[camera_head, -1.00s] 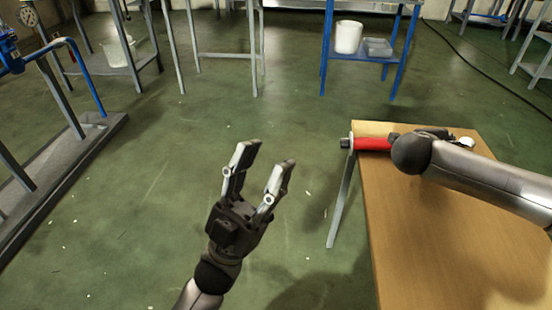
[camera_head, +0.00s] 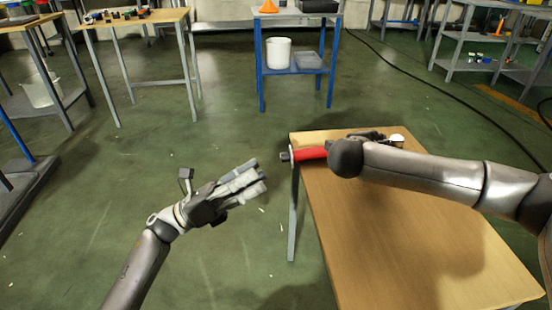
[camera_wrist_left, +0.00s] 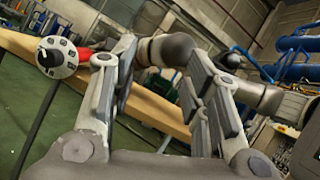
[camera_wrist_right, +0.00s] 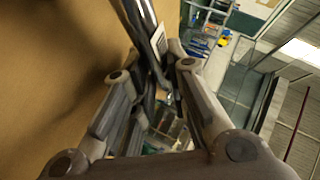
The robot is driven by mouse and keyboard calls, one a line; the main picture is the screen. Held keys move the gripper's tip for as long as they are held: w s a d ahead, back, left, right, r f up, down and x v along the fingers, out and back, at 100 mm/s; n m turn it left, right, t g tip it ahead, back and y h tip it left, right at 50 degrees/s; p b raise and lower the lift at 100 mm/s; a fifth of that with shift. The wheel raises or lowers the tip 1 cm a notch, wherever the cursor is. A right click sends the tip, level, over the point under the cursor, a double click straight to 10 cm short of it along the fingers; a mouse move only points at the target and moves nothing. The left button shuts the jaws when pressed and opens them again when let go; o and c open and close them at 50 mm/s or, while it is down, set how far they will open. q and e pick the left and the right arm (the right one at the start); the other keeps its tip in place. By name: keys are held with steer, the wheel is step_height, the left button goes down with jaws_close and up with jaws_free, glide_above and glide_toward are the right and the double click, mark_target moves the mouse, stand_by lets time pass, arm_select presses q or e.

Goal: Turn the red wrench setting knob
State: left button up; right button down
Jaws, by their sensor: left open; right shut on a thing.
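The red wrench (camera_head: 312,153) lies at the table's far left corner. Its setting knob (camera_head: 286,155) sticks out past the left edge. In the left wrist view the knob (camera_wrist_left: 57,57) is a white dial with marks and a black centre, left of my fingers. My left gripper (camera_head: 262,178) is open and empty, left of the table and a little below the knob in the picture, apart from it. My right gripper (camera_head: 376,136) is shut on the wrench, mostly hidden by my right arm. In the right wrist view a metal bar of the wrench (camera_wrist_right: 150,40) runs between its fingers.
The wooden table (camera_head: 400,240) is largely bare in front of my right arm. Green floor (camera_head: 215,140) is open left of it. A blue-framed stand (camera_head: 262,85) with a white bucket (camera_head: 278,52) stands behind. Another wooden table (camera_head: 130,22) is at the back left.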

arm_select(q)
steer(key=w+a+f+m+y, duration=0.2)
steer(key=w+m+y, duration=0.1)
steer(key=w+m, duration=0.25)
steer(key=m+y, duration=0.3)
steer(key=m, duration=0.4)
glide_toward(285, 158)
steer(key=w+x, duration=0.1)
steer(key=x, duration=0.7)
steer(key=shift+f+g, duration=0.3)
steer(key=shift+g, duration=0.1)
steer(key=shift+c, duration=0.2)
jaws_close()
